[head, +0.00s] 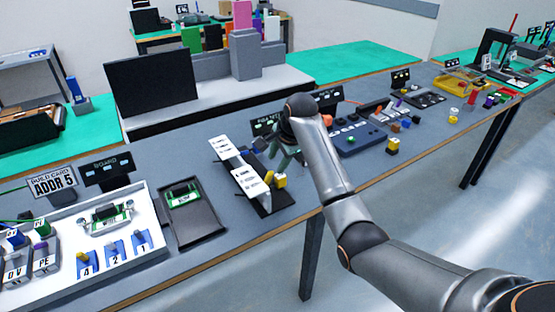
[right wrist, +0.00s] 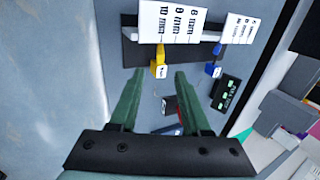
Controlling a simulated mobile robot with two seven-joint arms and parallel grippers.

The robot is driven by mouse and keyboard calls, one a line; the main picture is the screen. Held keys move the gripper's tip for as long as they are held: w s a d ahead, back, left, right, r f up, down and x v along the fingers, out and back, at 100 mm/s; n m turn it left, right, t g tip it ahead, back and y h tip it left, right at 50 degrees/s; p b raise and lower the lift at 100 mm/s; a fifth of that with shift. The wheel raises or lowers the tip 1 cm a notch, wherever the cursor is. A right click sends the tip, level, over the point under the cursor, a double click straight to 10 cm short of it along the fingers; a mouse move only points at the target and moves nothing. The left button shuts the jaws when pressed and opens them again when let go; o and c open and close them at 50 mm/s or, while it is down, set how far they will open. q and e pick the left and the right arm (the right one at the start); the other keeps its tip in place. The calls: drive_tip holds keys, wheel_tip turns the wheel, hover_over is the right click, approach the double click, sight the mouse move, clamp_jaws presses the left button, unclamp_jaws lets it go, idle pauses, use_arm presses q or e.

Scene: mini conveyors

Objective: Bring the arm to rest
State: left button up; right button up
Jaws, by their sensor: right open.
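My right arm (head: 340,190) reaches in from the lower right of the head view. Its gripper (head: 288,155) hangs over the table beside a black stand with white label cards (head: 238,168), partly hidden by my wrist. In the right wrist view the two green fingers (right wrist: 160,75) are spread apart with nothing held between them. A yellow block (right wrist: 158,62) lies just beyond the fingertips, by the label cards (right wrist: 172,22). A blue block (right wrist: 213,66) lies to its right. My left gripper is not in view.
A dark tray (head: 192,216) and a white board tray (head: 98,245) stand to the left on the table. A blue button panel (head: 356,140) and small coloured parts lie right of my gripper. A black monitor (head: 152,82) stands behind. Open floor (head: 420,215) lies in front.

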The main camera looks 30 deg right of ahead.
idle(0.3)
drive_tip(key=s+a+f+n, duration=0.2)
drive_tip(key=s+f+n, duration=0.3)
drive_tip(key=s+f, duration=0.3)
drive_tip(key=s+a+f+n, duration=0.2)
drive_tip(key=s+f+n, duration=0.4)
drive_tip(key=s, duration=0.5)
drive_tip(key=s+a+n+g, duration=0.15)
drive_tip(key=s+n, duration=0.25)
drive_tip(key=s, duration=0.5)
drive_tip(key=s+a+n, duration=0.3)
drive_tip(key=s+n, duration=0.1)
drive_tip(key=s, duration=0.6)
drive_tip(key=w+a+f+t+y, duration=0.1)
drive_tip(key=w+a+f+t, duration=0.1)
drive_tip(key=f, duration=0.3)
drive_tip(key=w+a+f+t+y, duration=0.1)
drive_tip(key=w+a+f+t, duration=0.1)
drive_tip(key=f, duration=0.4)
drive_tip(key=shift+w+t, duration=0.35)
drive_tip(key=shift+t, duration=0.5)
